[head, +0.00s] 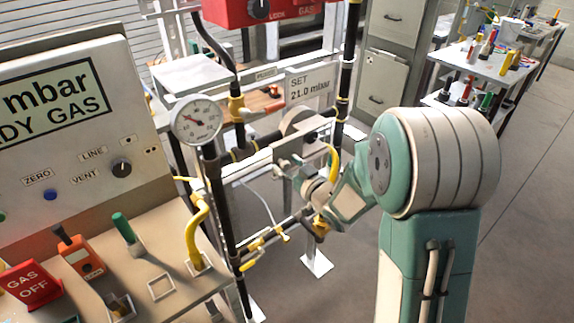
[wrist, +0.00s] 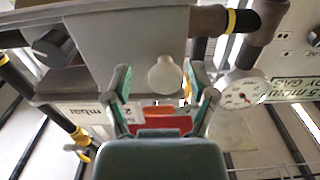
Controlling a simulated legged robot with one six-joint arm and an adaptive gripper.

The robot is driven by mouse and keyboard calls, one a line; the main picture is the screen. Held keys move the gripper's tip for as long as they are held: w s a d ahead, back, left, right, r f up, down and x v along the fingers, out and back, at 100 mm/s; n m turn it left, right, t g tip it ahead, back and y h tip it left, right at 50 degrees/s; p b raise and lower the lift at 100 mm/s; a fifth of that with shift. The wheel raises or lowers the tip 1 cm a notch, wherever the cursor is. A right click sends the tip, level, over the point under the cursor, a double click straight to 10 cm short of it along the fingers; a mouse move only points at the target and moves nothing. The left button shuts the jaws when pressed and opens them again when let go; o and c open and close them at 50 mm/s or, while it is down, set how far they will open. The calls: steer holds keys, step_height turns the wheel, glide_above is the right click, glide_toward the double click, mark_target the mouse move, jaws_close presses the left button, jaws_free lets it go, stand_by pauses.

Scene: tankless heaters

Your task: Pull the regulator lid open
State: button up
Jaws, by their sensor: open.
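The regulator (head: 297,122) sits on the dark pipe run in the middle of the head view, partly hidden behind grey brackets and my gripper. In the wrist view a grey box-like housing (wrist: 130,45), apparently the regulator, fills the upper middle. A pale rounded knob (wrist: 165,75) sticks out from it; I cannot tell if it belongs to the lid. My gripper (wrist: 163,92) is open, with one finger on each side of the knob and nothing clearly held. Contact is not clear. In the head view my gripper (head: 288,168) is just below the regulator, its fingertips hard to make out.
A round pressure gauge (head: 196,121) stands left of the regulator. A sign (head: 309,86) reading 21.0 mbar is behind it. Yellow-banded pipes and a yellow valve handle (head: 333,165) crowd close by. A control panel (head: 75,110) is at left; open floor lies to the right.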

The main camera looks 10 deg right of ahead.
steer(key=v, duration=1.2)
steer(key=s+d+r+m+g+h, duration=0.4)
steer(key=d+r+h, duration=0.15)
steer(key=h, duration=0.45)
steer(key=s+a+r+m+g, duration=0.1)
steer(key=s+a+g, duration=0.1)
steer(key=s, duration=0.6)
steer(key=s+a+r+m+g+y, duration=0.1)
steer(key=s+a+r+g, duration=0.1)
steer(key=s, duration=0.6)
steer(key=shift+s+a+g, duration=0.15)
steer(key=shift+a+g, duration=0.3)
steer(key=shift+g, duration=0.55)
